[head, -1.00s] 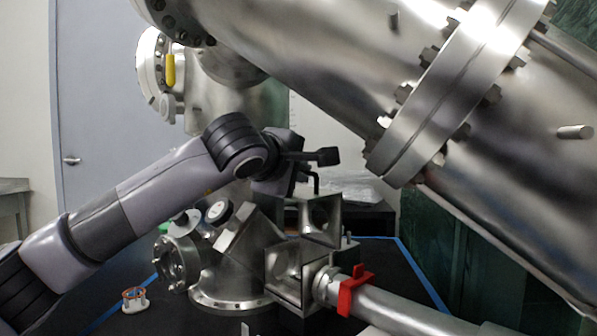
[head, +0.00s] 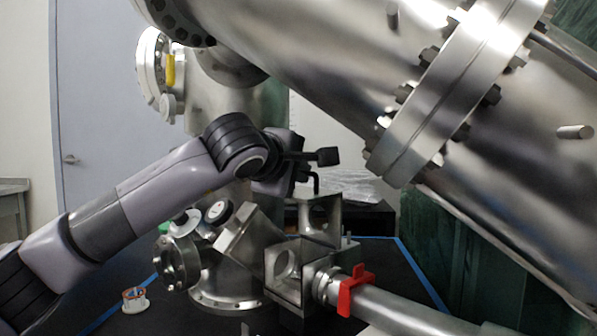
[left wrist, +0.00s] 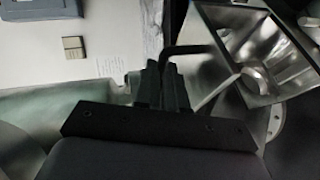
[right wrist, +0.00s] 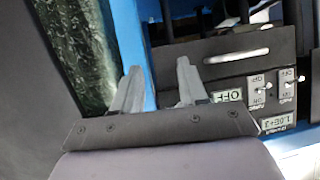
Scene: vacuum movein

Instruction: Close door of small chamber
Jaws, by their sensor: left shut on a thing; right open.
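The small chamber (head: 284,290) is an open metal box low in the middle of the head view. Its door (head: 321,238), a square metal plate with a round recess, stands raised above the box, so the chamber is open. The door also shows in the left wrist view (left wrist: 250,62). A black bent handle (head: 317,184) rises by the door and shows in the left wrist view (left wrist: 190,49). My left gripper (head: 312,157) is shut on the handle, above the door; its fingers show in the left wrist view (left wrist: 160,80). My right gripper (right wrist: 157,80) is open and empty.
A large steel cylinder (head: 500,150) hangs over the right side. A tube with a red clamp (head: 356,290) joins the chamber's right side. A flanged port (head: 180,262) stands at its left. A switch panel (right wrist: 240,65) lies beyond my right gripper.

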